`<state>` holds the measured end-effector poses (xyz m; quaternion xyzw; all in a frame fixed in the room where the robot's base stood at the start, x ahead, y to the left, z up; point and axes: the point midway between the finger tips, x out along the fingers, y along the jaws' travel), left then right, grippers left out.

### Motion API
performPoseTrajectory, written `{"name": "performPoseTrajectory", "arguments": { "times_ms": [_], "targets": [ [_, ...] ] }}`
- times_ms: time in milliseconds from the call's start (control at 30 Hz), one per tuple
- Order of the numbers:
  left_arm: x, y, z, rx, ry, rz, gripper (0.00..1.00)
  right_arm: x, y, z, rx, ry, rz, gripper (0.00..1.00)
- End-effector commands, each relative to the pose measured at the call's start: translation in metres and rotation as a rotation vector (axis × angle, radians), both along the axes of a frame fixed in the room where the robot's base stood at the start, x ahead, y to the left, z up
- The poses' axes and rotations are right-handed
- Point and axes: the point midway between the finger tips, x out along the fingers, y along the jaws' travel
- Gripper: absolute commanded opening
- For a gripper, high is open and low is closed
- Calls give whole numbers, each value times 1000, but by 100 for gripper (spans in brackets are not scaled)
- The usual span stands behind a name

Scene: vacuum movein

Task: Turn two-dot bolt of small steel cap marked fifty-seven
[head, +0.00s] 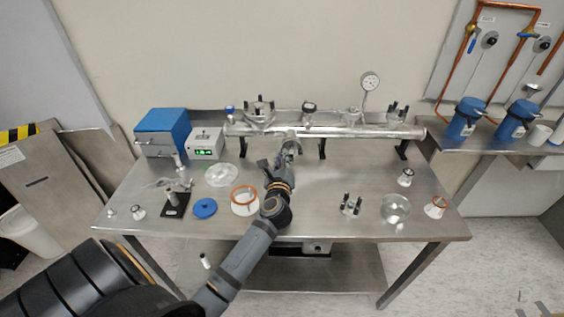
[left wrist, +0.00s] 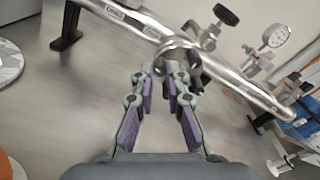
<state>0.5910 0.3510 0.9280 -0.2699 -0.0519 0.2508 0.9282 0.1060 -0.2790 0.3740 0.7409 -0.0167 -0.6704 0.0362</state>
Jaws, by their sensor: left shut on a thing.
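My left gripper (head: 291,141) reaches over the table to the middle of the steel tube (head: 340,131). In the left wrist view, the purple-padded fingers (left wrist: 163,75) meet the small round steel fitting (left wrist: 178,55) on the tube's near side. The jaws are shut on a small part there, mostly hidden between the fingertips. No number or dots can be read, so I cannot tell which cap or bolt it is. My right gripper is not in view.
A clamp fitting (head: 260,109) and gauge (head: 370,81) stand along the tube. The table (head: 310,222) holds a blue box (head: 162,131), display box (head: 205,144), blue disc (head: 204,208), copper-coloured ring (head: 244,198), pronged part (head: 351,205) and glass dish (head: 396,208).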

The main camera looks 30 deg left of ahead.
Motion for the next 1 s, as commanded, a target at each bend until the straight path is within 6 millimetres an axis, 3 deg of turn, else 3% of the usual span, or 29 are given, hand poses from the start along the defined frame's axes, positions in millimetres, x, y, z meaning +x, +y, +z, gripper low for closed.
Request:
{"name": "performPoseTrajectory", "arguments": {
  "times_ms": [300,933,967,1000],
  "targets": [
    [-1,1,-2,-93,-50,4,0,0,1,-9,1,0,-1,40],
    [-1,0,-2,-110,-61,4,0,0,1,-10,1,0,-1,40],
    [-1,0,-2,-109,-60,4,17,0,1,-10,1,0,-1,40],
    [-1,0,-2,-109,-60,4,23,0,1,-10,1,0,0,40]
  ]
}}
